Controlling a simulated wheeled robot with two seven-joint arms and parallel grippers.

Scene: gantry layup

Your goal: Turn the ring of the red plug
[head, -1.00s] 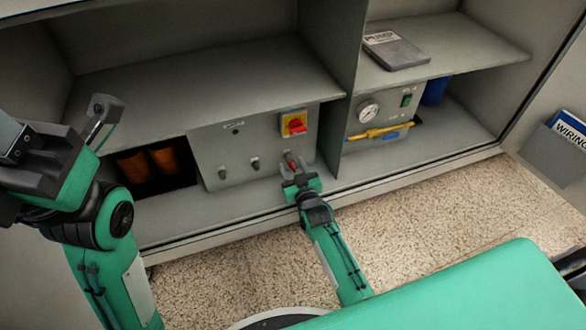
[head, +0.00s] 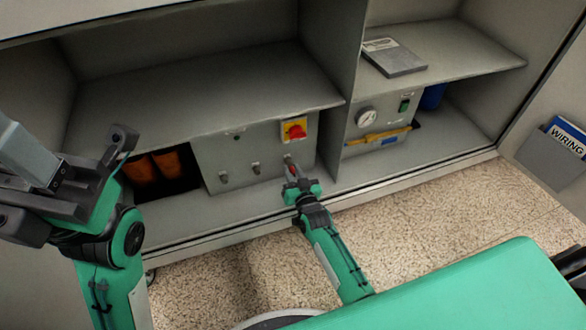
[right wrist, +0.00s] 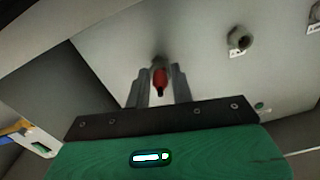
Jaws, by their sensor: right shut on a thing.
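The red plug (right wrist: 160,80) shows in the right wrist view between my right gripper's fingers, at a round grey socket (right wrist: 159,61) on the grey panel. In the head view the red plug (head: 293,169) is a small red spot at the panel's lower right. My right gripper (head: 292,172) is shut on it; its two fingers (right wrist: 158,88) stand on either side of the plug. The ring's marks are too small to make out. My left gripper (head: 70,180) is raised at the left, away from the panel; its jaws are hard to read.
A red rotary switch on a yellow plate (head: 294,130) sits just above the plug. Two more sockets (head: 240,172) are to its left. A gauge box (head: 375,125) stands right of the divider (head: 333,90). A shelf (head: 210,95) overhangs the panel.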

